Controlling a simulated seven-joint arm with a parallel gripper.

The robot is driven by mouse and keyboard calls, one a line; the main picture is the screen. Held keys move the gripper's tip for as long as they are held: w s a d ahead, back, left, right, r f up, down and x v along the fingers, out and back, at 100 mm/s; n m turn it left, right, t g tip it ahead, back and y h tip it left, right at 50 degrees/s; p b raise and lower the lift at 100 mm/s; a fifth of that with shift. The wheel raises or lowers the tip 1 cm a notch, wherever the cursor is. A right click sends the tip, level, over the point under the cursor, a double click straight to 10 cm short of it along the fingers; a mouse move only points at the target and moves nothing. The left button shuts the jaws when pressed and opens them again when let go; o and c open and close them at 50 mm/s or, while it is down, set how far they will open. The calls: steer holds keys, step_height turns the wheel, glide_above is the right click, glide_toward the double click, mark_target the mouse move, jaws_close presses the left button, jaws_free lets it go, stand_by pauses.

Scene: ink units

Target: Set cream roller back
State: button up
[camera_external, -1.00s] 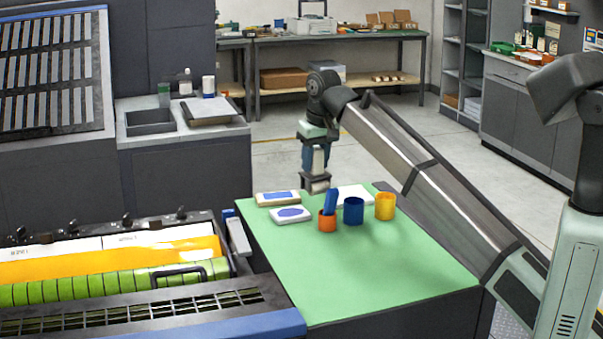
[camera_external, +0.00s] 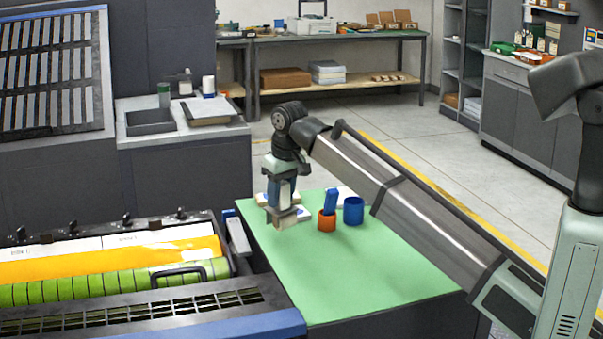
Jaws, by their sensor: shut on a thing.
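My gripper (camera_external: 285,219) is low over the left part of the green mat (camera_external: 330,270). It is shut on a small cream piece, the cream roller (camera_external: 287,223), which shows just below the fingers. I cannot tell whether the roller touches the mat.
A press with green rollers (camera_external: 100,288) and yellow-orange ink stands at the left, close to the mat's left edge. My arm crosses over the mat's right side and hides what stands there. The front of the mat is clear.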

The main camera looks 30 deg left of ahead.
mark_target(281, 210)
steer(key=shift+f, duration=1.85)
steer(key=shift+f, duration=0.1)
steer(key=shift+f, duration=0.2)
steer(key=shift+f, duration=0.1)
steer(key=shift+d+f, duration=0.15)
steer(key=shift+f, duration=0.1)
jaws_close()
steer(key=o, duration=0.9)
jaws_free()
steer(key=shift+f, duration=0.1)
steer(key=shift+o, duration=0.7)
steer(key=shift+r, duration=0.4)
steer(key=r, duration=0.4)
steer(key=d+r, duration=0.1)
steer(key=r, duration=0.7)
steer(key=shift+s+d+r, duration=0.3)
steer(key=shift+s, duration=0.05)
